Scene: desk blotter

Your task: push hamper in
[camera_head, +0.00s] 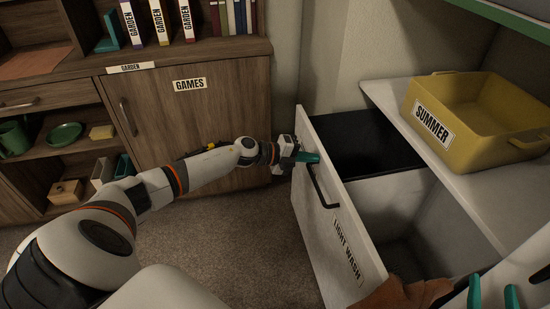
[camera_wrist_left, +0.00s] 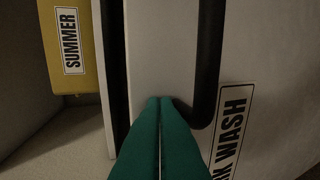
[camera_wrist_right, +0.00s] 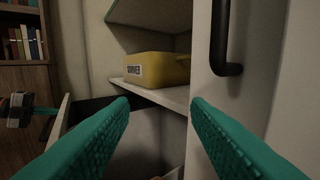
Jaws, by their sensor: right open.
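The hamper stands pulled out of the cabinet. Its white front panel (camera_head: 318,212) has a black bar handle (camera_head: 322,190) and a label ending in WASH. Behind the panel are a black compartment (camera_head: 372,140) and a pale one (camera_head: 405,210). My left gripper (camera_head: 308,157) is at the panel's outer face near the handle's far end. In the left wrist view its fingers (camera_wrist_left: 160,100) are together beside the handle (camera_wrist_left: 208,70); contact is unclear. My right gripper (camera_head: 493,295) is at the lower right, fingers apart and empty in the right wrist view (camera_wrist_right: 160,103).
A yellow SUMMER bin (camera_head: 470,105) sits on the white shelf (camera_head: 400,98) beside the hamper. A brown cloth-like thing (camera_head: 405,294) lies at the panel's near end. A wooden GAMES cabinet (camera_head: 190,120) stands at the left. Carpet (camera_head: 225,235) before the hamper is clear.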

